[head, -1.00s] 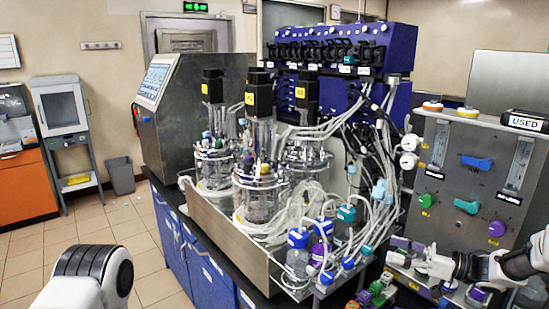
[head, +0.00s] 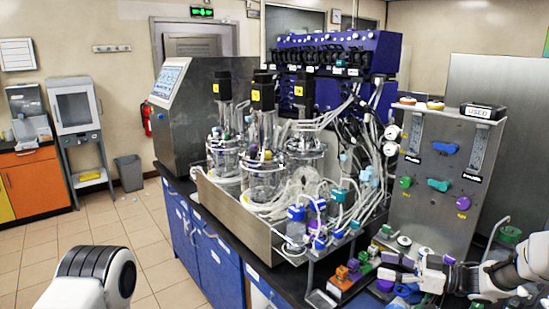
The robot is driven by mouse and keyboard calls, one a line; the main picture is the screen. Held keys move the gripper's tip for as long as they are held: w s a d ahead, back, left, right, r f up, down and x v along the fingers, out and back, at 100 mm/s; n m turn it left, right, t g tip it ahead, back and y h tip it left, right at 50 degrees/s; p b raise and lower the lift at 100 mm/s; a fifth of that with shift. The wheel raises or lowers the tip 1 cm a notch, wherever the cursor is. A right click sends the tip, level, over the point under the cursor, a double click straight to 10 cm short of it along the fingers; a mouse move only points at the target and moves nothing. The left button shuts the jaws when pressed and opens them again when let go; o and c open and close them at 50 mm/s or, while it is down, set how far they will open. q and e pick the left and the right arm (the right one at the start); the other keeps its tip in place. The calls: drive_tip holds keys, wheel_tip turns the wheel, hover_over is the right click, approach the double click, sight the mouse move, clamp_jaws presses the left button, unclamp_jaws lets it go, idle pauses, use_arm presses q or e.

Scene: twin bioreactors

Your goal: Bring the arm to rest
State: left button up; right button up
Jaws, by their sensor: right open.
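My right arm (head: 505,275) comes in from the right edge, white with dark joints. Its gripper (head: 388,272) points left at the lower right, in front of the grey metal control panel (head: 430,190). The jaws are open and I see nothing held in them. They overlap small coloured parts in the picture, and I cannot tell whether they touch any. Of my left arm only a white and black rounded link (head: 95,270) shows at the lower left; its gripper is out of frame.
The twin bioreactors (head: 262,170) stand in a metal tray (head: 235,215) on the bench, with many tubes. A rack of coloured blocks (head: 345,280) lies near the gripper. A box marked USED (head: 482,111) tops the panel.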

drive_tip(key=s+a+f+m+h+b, duration=0.1)
drive_tip(key=s+a+f+m+b, duration=0.2)
drive_tip(key=f, duration=0.5)
drive_tip(key=s+a+f+m+h+b, duration=0.1)
drive_tip(key=s+a+f+m, duration=0.1)
drive_tip(key=a+f, duration=0.4)
drive_tip(key=s+a+f+m+h+b, duration=0.1)
drive_tip(key=s+a+f+m+b, duration=0.15)
drive_tip(key=f, duration=0.65)
drive_tip(key=s+f+m+h, duration=0.4)
drive_tip(key=s+f+h, duration=0.1)
drive_tip(key=s+f, duration=0.55)
use_arm(q)
wheel_tip(320, 180, down, 8)
drive_tip(key=b, duration=0.1)
drive_tip(key=shift+w+f, duration=0.25)
drive_tip(key=shift+w, duration=0.05)
use_arm(e)
drive_tip(key=s+d+f+g+h, duration=0.1)
drive_tip(key=s+d+g+h, duration=0.1)
drive_tip(key=s, duration=0.5)
drive_tip(key=s+d+f+m+g+h, duration=0.1)
drive_tip(key=s+d+g+h, duration=0.2)
drive_tip(key=s, duration=0.4)
drive_tip(key=s+d+f+g+h, duration=0.2)
drive_tip(key=s+d, duration=0.1)
drive_tip(key=s, duration=0.4)
drive_tip(key=shift+s+d+g+h, duration=0.15)
drive_tip(key=shift+d+g+h, duration=0.15)
drive_tip(key=shift+d, duration=0.05)
